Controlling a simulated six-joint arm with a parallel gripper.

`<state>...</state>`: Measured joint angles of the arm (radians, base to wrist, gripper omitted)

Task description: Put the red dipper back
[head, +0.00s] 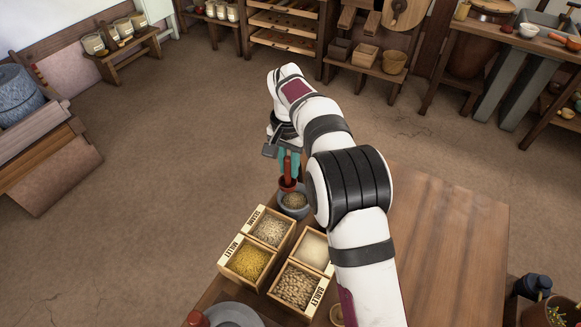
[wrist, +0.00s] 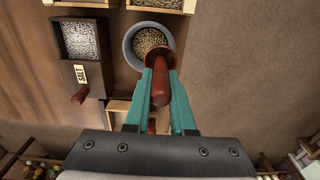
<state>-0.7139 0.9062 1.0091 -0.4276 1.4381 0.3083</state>
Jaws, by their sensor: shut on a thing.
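The red dipper (head: 288,167) is upright in my gripper (head: 289,160), its handle between the teal fingers. In the wrist view the dipper (wrist: 159,58) points away from the fingertips (wrist: 161,72), and its wider red end overlaps the near rim of a round grey bowl (wrist: 129,48). The grey bowl (head: 294,210) holds pale grain and stands on the table near its far edge. I cannot tell whether the dipper touches the bowl or hangs just above it. The fingers partly hide the handle.
Wooden boxes of sesame (head: 269,231), millet (head: 247,262) and barley (head: 296,286) stand close by, with a box of pale contents (head: 313,248). A dark salt box (wrist: 82,72) with a red handle shows in the wrist view. The table's right side (head: 450,245) is clear.

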